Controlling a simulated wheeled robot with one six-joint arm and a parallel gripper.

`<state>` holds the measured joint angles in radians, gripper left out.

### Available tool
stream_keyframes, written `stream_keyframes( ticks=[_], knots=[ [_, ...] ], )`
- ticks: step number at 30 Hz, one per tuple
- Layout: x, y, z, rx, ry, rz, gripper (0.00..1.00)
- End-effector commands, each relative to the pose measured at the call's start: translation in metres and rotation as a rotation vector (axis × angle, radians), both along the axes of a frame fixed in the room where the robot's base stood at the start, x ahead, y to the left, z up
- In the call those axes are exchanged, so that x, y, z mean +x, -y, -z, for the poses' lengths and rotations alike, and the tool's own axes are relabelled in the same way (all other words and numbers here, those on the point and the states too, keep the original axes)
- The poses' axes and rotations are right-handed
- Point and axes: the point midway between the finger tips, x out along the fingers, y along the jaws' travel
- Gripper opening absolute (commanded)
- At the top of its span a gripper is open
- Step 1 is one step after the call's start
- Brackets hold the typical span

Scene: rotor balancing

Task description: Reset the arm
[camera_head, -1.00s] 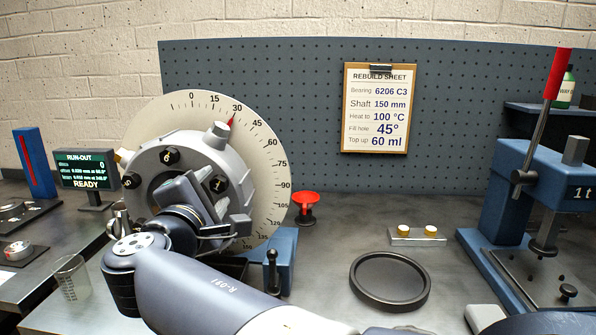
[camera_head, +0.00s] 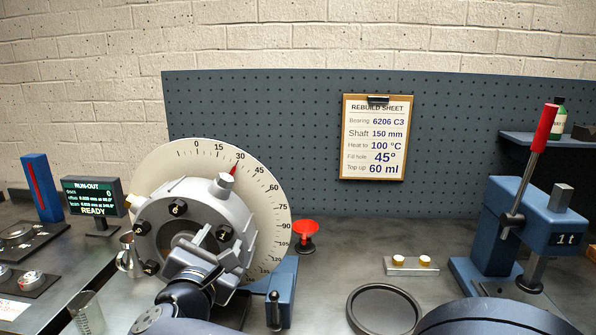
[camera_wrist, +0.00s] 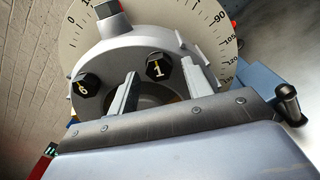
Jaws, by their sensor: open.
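My gripper (camera_head: 206,240) is at the lower left in the head view, in front of the rotor hub. Its two jaws (camera_wrist: 170,92) stand apart in the wrist view with nothing held between them. The grey rotor hub (camera_head: 222,213) carries black numbered bolts, with 6 and 1 readable in the wrist view. Behind it stands the pale degree dial (camera_head: 268,207), and a red pointer sits near 30. My wrist and arm hide the lower part of the hub in the head view.
A blue lever press (camera_head: 500,220) stands at the right. A metal jug (camera_head: 130,256), a clear beaker (camera_head: 88,315) and a READY display (camera_head: 92,198) are left.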

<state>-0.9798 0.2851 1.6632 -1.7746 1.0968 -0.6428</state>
Motion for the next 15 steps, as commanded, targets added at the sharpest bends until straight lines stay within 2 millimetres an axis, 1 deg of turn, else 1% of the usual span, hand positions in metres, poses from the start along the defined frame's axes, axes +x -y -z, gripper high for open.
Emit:
stream_keyframes(
  ticks=[1, 15],
  knots=[
    [0.0001, 0.0002, -0.0051, -0.030, -0.003, 0.001, 0.47],
    [0.0000, 0.0014, -0.0027, -0.288, -0.023, 0.001, 0.47]
  ],
)
